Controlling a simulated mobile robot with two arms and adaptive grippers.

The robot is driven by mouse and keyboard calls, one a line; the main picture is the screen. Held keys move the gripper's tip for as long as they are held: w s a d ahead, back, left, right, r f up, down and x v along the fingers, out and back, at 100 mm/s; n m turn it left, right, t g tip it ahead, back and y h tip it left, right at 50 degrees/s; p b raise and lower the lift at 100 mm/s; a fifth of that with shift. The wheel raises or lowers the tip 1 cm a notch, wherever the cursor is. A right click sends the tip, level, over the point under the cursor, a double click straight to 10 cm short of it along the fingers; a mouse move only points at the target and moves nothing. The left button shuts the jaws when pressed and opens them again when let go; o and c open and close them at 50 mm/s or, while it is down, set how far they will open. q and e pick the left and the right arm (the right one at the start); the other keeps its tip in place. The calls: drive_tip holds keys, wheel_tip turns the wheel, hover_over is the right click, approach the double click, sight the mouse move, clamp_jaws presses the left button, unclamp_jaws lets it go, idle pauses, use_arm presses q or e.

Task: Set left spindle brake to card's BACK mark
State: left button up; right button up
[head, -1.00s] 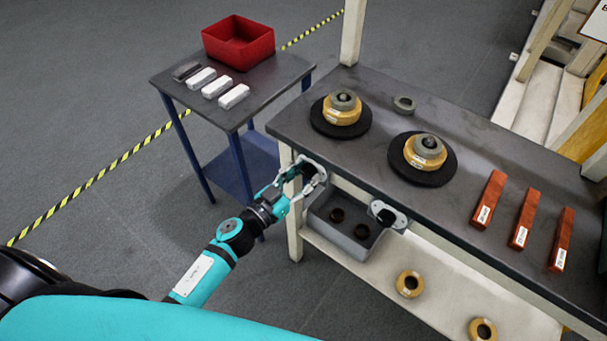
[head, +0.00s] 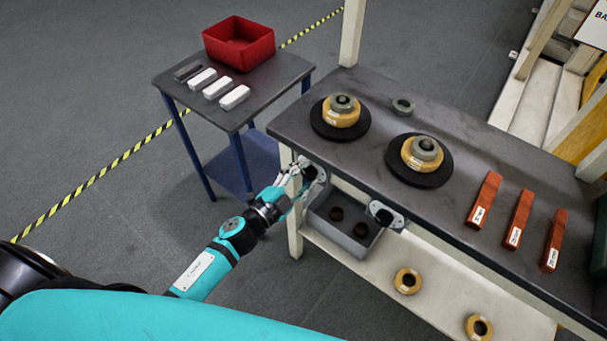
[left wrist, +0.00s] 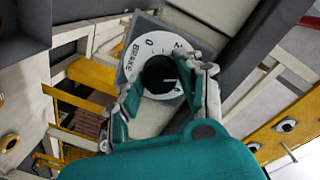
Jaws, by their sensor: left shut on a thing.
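The left spindle brake is a black knob (left wrist: 158,73) on a white dial plate (left wrist: 134,62) marked BRAKE, with 0 and 2 legible. The knob's pale pointer line points toward the right of the left wrist view, past the 2; the mark there is partly covered by a finger. My left gripper (head: 302,175) is shut on this knob at the bench's front edge; its fingers (left wrist: 166,86) flank the knob. A white card (head: 597,24) at the upper right of the head view is cut off, showing only "BA". My right gripper is not in view.
A second brake knob (head: 383,214) sits on the bench front farther right. On the bench (head: 360,95) stand two spindles with tape rolls (head: 340,112) (head: 422,152) and several red bars (head: 518,219). A grey bin (head: 345,231) is below. A side table (head: 262,92) stands left.

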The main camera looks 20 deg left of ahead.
use_arm(q)
drive_tip(key=m, duration=0.4)
drive_tip(key=m+b, duration=0.1)
drive_tip(key=m, duration=0.2)
drive_tip(key=shift+m+y, duration=0.4)
drive_tip(key=m+b, duration=0.1)
drive_tip(key=m, duration=0.3)
drive_tip(key=shift+d+f, duration=0.1)
drive_tip(key=shift+m+y+b, duration=0.4)
drive_tip(key=shift+m+b, duration=0.25)
drive_tip(key=shift+m, duration=1.25)
drive_tip(key=shift+s, duration=0.1)
drive_tip(key=o, duration=1.1)
drive_tip(key=shift+o, duration=0.2)
